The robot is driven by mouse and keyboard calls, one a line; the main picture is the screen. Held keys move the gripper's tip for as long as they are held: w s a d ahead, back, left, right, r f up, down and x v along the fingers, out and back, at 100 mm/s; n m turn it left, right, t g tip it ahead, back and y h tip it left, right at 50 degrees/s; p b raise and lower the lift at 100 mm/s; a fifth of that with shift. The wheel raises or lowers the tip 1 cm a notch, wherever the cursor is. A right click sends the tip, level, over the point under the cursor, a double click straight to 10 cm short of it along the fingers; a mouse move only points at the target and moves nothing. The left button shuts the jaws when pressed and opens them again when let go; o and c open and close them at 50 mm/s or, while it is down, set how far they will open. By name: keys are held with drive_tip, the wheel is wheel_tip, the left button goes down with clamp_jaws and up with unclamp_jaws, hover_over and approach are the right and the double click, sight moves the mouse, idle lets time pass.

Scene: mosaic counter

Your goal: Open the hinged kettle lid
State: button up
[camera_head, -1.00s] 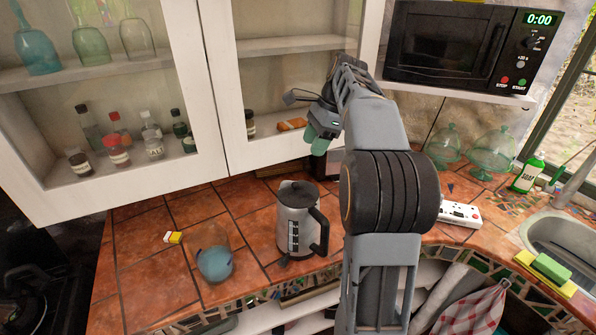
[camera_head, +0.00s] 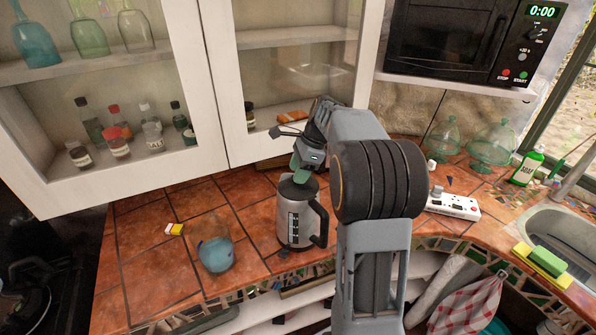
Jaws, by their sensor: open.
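The kettle (camera_head: 295,222) stands upright on the tiled counter, a grey metal body with a black handle at its right side. Its dark lid (camera_head: 290,189) is at the top and looks down in place, partly covered by my gripper. My gripper (camera_head: 300,176), with green fingertips, is just above the lid's back right side. The fingers are open, and I see nothing between them. I cannot tell whether a fingertip touches the lid.
A power strip (camera_head: 453,206) lies to the right. The cabinet (camera_head: 228,80) and microwave (camera_head: 462,45) hang above.

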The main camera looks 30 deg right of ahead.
drive_tip(key=shift+a+f, duration=0.1)
drive_tip(key=shift+f, duration=0.25)
clamp_jaws()
idle(0.3)
